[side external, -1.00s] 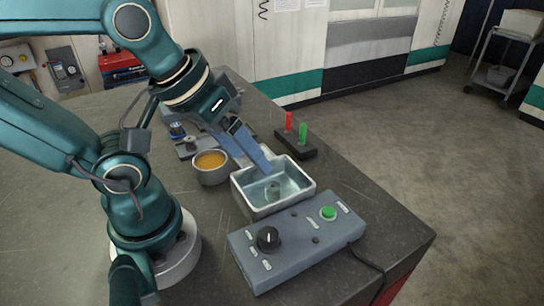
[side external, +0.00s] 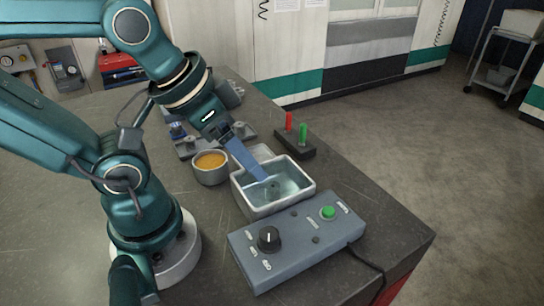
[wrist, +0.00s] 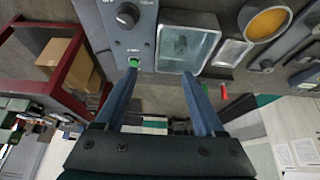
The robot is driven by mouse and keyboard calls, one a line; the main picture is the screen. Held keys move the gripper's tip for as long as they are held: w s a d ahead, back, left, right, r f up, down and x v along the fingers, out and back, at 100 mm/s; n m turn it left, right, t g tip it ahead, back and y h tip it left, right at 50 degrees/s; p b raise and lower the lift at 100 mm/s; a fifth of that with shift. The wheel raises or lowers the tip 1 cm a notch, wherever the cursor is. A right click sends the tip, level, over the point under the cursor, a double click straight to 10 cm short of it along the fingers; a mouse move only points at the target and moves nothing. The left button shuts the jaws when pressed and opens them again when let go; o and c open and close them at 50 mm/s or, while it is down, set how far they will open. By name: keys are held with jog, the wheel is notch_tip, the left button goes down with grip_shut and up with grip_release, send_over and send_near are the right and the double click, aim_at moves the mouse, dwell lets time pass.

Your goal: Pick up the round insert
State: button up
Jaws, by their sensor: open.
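The round insert (side external: 273,189) is a small grey-green cylinder inside the open metal tray (side external: 300,205). In the wrist view the insert (wrist: 181,44) shows faintly on the floor of the tray (wrist: 208,57). My gripper (side external: 264,179) is open and empty, tilted, with its fingertips over the tray's far left part, close to the insert. In the side view one finger largely covers the other, so I cannot tell the exact gap to the insert. In the wrist view my gripper (wrist: 160,73) has its two blue fingers wide apart, and the insert appears beyond their tips.
A grey control box (side external: 300,240) with a black knob and green button stands in front of the tray. A round cup (side external: 211,174) with orange contents is left of it. A black block (side external: 296,147) holds red and green pegs behind. Bare bench lies at left.

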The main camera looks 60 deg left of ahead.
dwell(0.5)
jog(key=g, duration=0.5)
send_over(273, 186)
jog(key=shift+m, duration=0.4)
notch_tip(273, 186, down, 8)
jog(key=shift+w+d, duration=0.1)
jog(key=shift+w, duration=0.05)
jog(key=shift+s+f+g, duration=0.2)
jog(key=shift+f+g, duration=0.1)
jog(key=shift+f, duration=2.65)
grip_shut()
